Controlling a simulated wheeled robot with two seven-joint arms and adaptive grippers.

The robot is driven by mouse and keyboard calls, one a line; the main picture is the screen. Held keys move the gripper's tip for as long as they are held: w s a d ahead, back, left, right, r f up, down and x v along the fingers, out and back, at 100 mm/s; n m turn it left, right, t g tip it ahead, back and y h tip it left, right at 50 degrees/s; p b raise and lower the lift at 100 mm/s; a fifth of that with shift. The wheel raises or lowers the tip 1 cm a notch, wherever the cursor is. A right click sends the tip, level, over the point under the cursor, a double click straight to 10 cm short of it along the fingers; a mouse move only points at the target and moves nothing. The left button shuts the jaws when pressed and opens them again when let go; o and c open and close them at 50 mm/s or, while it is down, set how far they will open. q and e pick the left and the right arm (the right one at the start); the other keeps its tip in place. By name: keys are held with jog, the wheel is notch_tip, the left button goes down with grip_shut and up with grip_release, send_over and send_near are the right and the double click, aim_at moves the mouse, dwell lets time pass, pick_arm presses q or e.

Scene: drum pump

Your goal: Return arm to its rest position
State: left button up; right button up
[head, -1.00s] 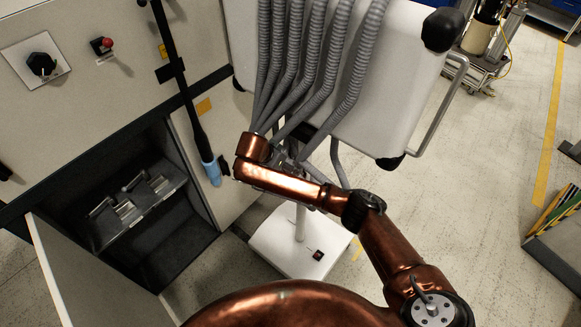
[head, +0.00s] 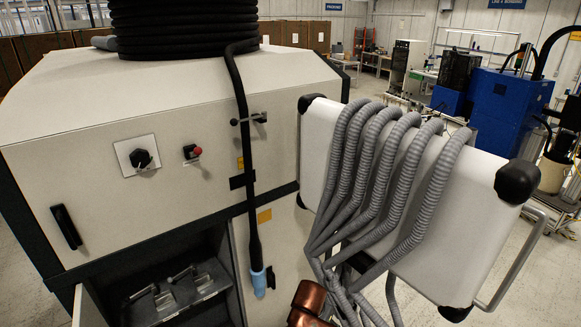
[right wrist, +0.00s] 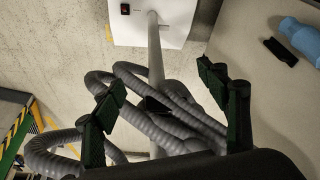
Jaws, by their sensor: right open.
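My right arm (head: 310,303) shows only as a short copper piece at the bottom edge of the head view, below the grey corrugated hoses (head: 360,190). My right gripper (right wrist: 163,85) shows in the right wrist view with its two dark green fingers spread apart and nothing between them in its grasp. The hoses (right wrist: 170,125) pass behind and between the fingers in that view; whether they touch cannot be told. My left gripper is not in view.
A light cabinet (head: 90,150) with a black knob (head: 140,158) and red button (head: 191,151) stands left. A black hose with a blue nozzle (head: 258,282) hangs on its front. A white hose-draped unit (head: 460,200) stands right.

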jog(key=s+d+f+n+y, duration=0.4)
jog(key=s+f, duration=0.6)
jog(key=s, duration=0.4)
jog(key=s+d+f+n+h, duration=0.1)
jog(key=s+d+n+h, duration=0.2)
jog(key=s+d, duration=1.75)
notch_tip(320, 180, down, 34)
jog(key=b, duration=0.5)
jog(key=s+f+g+y+b, duration=0.1)
jog(key=s+f+b, duration=0.3)
jog(key=s+f, duration=1.6)
notch_tip(320, 180, down, 4)
jog(key=shift+s+a+r+n+g+b, duration=0.25)
jog(key=shift+a+n+g+b, duration=0.15)
jog(key=shift+a+g, duration=0.1)
